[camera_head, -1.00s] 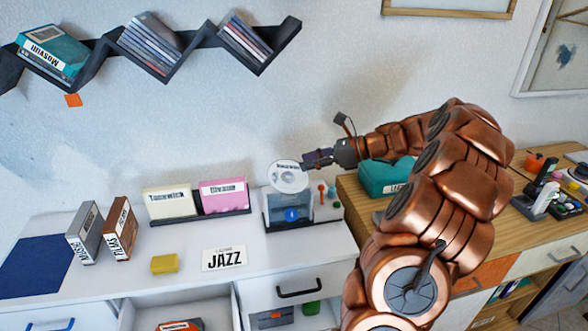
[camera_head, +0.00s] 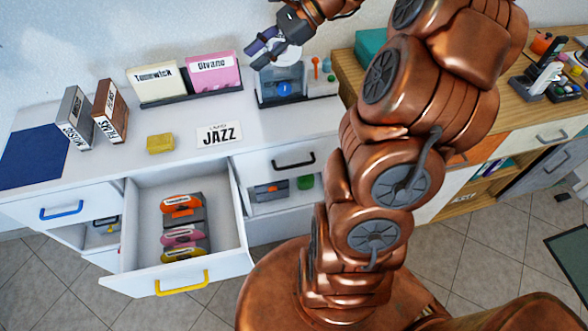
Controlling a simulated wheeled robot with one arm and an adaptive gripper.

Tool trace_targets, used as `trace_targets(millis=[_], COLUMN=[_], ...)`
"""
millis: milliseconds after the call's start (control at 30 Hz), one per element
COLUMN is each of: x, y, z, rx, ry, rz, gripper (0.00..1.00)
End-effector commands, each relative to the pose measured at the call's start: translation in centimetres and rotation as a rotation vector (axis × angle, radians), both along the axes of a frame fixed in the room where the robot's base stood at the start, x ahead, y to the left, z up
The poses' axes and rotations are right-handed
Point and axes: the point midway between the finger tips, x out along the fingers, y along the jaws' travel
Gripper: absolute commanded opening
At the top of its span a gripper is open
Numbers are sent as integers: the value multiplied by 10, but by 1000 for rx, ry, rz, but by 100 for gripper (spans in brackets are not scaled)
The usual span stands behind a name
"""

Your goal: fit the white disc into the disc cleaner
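The white disc (camera_head: 289,58) stands upright at the top of the disc cleaner, partly hidden behind my gripper. Its lower edge seems to be in the cleaner, but how deep it sits is hard to tell. The disc cleaner (camera_head: 270,92) is a grey-blue box with a round blue button on its front, at the back right of the white counter. My gripper (camera_head: 262,51) is in front of and above the cleaner. Its two purple fingers point left and stand apart, with nothing visible between them.
Two disc boxes, cream (camera_head: 157,82) and pink (camera_head: 214,74), stand left of the cleaner. A JAZZ card (camera_head: 219,134) and a yellow block (camera_head: 160,143) lie in front. An open drawer (camera_head: 140,212) with several cases juts out below. A wooden counter (camera_head: 345,68) stands to the right.

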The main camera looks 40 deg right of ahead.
Motion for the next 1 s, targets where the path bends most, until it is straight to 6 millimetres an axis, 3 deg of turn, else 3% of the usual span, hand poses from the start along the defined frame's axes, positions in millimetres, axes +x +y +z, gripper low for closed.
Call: trace_targets(millis=[33,200,400,667,800,1000], x=[-10,-54,-117,-201,-241,-275], y=[26,91,139,156,148,131], z=[0,-11,-30,-54,-66,-78], rx=[-52,-221,-406,-621,-718,-805], ry=[-14,-71,-139,-232,-276,-317], rz=[84,367,699,1129,1346,1561], gripper=[31,31,31,31,31,31])
